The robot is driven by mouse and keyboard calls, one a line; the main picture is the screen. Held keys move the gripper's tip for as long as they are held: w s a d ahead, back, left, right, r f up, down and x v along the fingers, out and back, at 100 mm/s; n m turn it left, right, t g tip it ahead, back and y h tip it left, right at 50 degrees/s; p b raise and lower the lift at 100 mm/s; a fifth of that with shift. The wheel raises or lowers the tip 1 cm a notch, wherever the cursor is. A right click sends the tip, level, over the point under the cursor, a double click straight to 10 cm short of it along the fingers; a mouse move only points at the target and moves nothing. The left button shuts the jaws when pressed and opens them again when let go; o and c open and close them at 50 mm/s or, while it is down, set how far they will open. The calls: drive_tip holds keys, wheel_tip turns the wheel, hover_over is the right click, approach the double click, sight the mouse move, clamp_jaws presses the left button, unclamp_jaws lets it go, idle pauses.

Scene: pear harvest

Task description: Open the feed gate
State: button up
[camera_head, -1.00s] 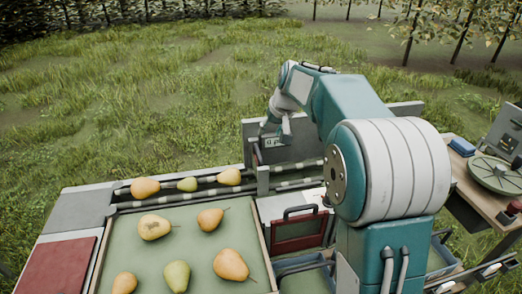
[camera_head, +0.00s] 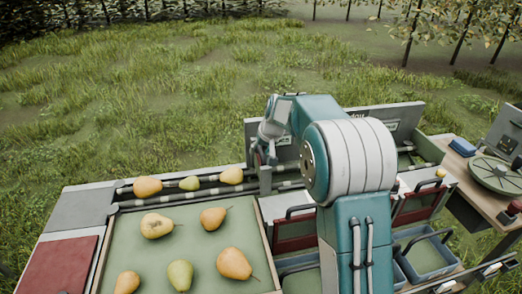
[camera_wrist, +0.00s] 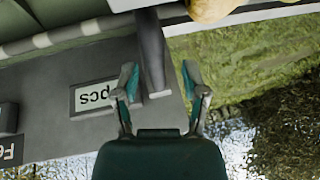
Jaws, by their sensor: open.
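In the wrist view a dark grey bar (camera_wrist: 151,50), apparently part of the gate, runs down between my fingertips. My gripper (camera_wrist: 160,80) is open, with one finger on each side of the bar's lower end. I cannot tell whether either finger touches it. In the head view my gripper (camera_head: 262,152) is just above the gate, its fingers small and partly hidden.
A green tray (camera_head: 200,262) with several pears lies in front of the lane. Red panels (camera_head: 292,234) and blue bins (camera_head: 424,258) stand to its right. A grey back panel (camera_head: 250,130) with labels rises behind the lane. A wooden table (camera_head: 466,182) is at far right.

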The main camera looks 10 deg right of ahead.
drive_tip(key=shift+d, duration=0.2)
clamp_jaws()
drive_tip(key=shift+r, duration=0.1)
wheel_tip(320, 180, up, 7)
drive_tip(key=shift+r, duration=0.15)
unclamp_jaws()
